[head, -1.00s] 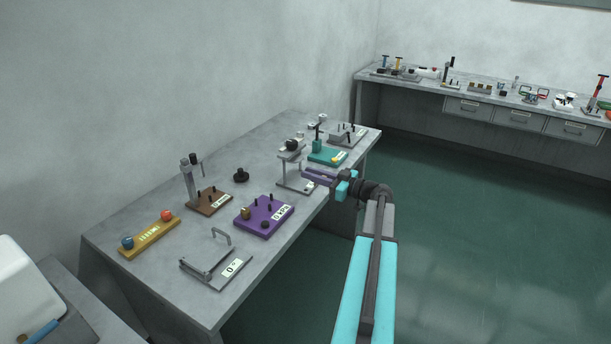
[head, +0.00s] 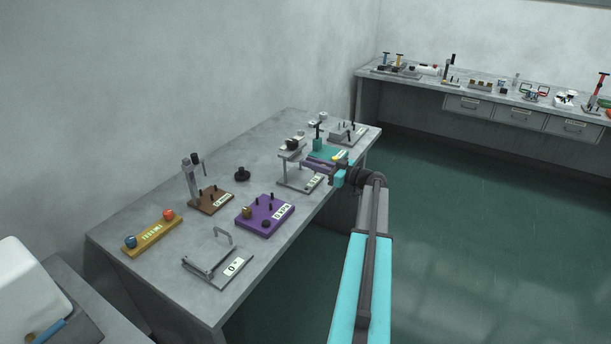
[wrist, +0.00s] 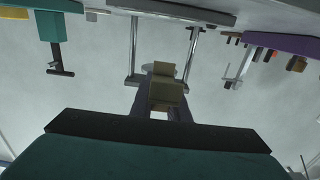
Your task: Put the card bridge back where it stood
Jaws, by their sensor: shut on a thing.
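The card bridge (wrist: 167,92) shows in the wrist view as a small folded tan piece between my fingers. My gripper (wrist: 165,80) is shut on it. In the head view my gripper (head: 309,163) reaches in from the right, by the grey two-post stand (head: 298,186) and in front of the teal fixture (head: 326,152). The card bridge is too small or hidden to make out there. In the wrist view the stand's posts (wrist: 134,45) rise on both sides of the held piece; whether they touch it I cannot tell.
A purple fixture (head: 265,220), a brown fixture (head: 210,205), a yellow block (head: 150,237) and a grey hinged frame (head: 205,268) stand nearer on the bench. A black knob (head: 242,174) lies behind. Bare bench (head: 262,157) shows at the back.

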